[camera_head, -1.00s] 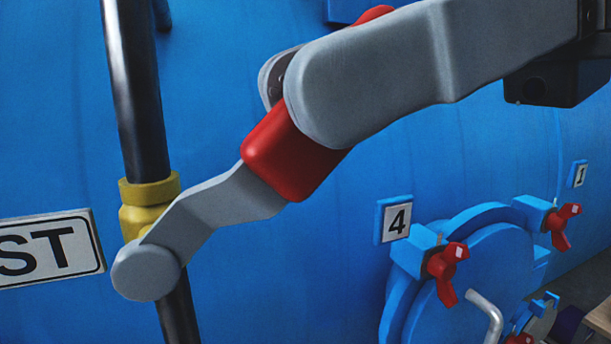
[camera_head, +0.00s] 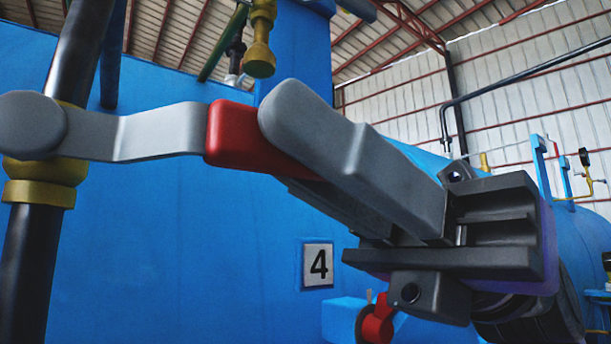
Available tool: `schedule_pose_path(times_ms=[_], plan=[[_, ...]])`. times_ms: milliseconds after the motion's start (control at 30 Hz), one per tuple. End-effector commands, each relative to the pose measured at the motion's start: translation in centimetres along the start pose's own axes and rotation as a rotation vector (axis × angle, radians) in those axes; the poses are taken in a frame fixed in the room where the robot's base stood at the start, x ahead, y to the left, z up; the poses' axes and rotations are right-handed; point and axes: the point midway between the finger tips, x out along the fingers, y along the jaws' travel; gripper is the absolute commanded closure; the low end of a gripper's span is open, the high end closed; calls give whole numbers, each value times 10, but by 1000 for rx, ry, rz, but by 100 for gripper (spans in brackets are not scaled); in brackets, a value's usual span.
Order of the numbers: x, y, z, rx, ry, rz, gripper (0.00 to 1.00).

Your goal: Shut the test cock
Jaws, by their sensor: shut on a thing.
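The test cock is a brass valve (camera_head: 45,180) on a black upright pipe (camera_head: 30,250) at the left of the head view. Its flat grey lever (camera_head: 150,132) runs from a round hub (camera_head: 30,125) to the right, about level in the picture. The lever ends in a red grip (camera_head: 228,133). My gripper (camera_head: 285,135) comes from the right and is shut on the red grip. Its near grey finger covers the right part of the grip, and the far finger is mostly hidden.
A large blue vessel (camera_head: 170,220) stands behind the pipe. A plate marked 4 (camera_head: 318,264) is on it below my gripper, with a red clamp knob (camera_head: 377,325) at the lower edge. Another brass fitting (camera_head: 260,45) hangs above the lever.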

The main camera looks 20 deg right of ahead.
Motion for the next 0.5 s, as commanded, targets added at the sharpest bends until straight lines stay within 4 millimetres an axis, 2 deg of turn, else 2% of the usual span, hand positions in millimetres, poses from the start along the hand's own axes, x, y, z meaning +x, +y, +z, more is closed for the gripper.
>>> schedule_pose_path(times_ms=[500], plan=[[-3, -1, -3, 0, -40, -3, 100]])
